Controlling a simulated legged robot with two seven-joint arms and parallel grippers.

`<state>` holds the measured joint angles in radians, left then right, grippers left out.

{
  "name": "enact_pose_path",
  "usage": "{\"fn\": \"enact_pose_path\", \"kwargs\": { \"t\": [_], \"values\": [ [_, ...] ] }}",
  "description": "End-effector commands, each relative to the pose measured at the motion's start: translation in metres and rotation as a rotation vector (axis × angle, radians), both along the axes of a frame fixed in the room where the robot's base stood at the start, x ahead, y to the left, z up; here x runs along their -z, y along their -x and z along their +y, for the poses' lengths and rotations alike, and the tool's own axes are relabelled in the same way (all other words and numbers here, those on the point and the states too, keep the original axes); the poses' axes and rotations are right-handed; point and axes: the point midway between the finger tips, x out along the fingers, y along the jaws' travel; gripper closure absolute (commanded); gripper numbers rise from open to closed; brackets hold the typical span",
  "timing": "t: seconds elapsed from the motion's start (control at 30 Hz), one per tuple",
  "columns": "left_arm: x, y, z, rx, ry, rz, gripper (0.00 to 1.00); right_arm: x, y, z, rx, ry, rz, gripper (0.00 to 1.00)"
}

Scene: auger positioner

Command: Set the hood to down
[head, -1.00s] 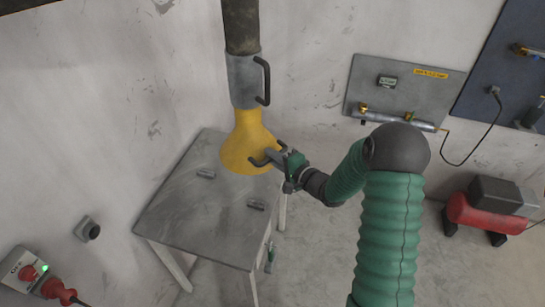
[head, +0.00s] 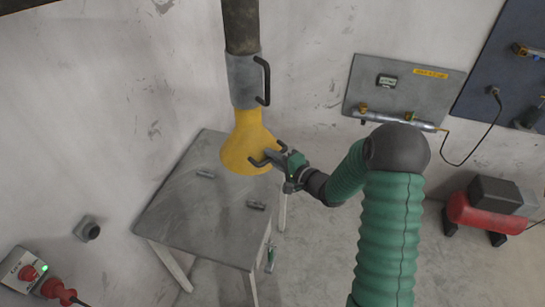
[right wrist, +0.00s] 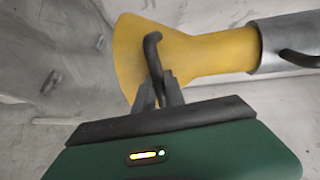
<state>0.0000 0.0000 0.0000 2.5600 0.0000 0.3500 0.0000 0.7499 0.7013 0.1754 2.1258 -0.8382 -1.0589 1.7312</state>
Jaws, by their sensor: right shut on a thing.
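The yellow hood (head: 246,147) hangs flared end down above the grey table, below a grey metal collar (head: 243,80) with a black handle and a dark hose. My right gripper (head: 272,158) is at the right side of the hood, shut on the black handle on its rim. In the right wrist view the hood (right wrist: 175,55) shows sideways, and the fingers (right wrist: 160,95) are closed around the black handle (right wrist: 152,55). My left gripper is not in view.
The grey table (head: 185,215) stands under the hood, with small metal pieces on top. A wall panel (head: 400,90) with a gauge and pipe is at the right. A red compressor (head: 480,215) stands on the floor at right.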

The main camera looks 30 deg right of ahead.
Motion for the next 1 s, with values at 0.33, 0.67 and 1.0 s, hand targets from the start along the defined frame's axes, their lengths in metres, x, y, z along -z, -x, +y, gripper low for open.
{"fn": "enact_pose_path", "kwargs": {
  "t": [0.33, 0.67, 1.0],
  "values": [
    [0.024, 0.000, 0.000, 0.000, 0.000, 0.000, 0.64, 0.039, 0.001, 0.000, 0.002, -0.003, 0.004, 1.00],
    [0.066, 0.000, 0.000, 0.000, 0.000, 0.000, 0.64, 0.113, 0.000, 0.000, 0.000, -0.001, 0.004, 1.00],
    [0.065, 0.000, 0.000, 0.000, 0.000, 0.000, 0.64, 0.115, 0.001, -0.001, 0.001, -0.001, 0.001, 1.00]
  ]
}}
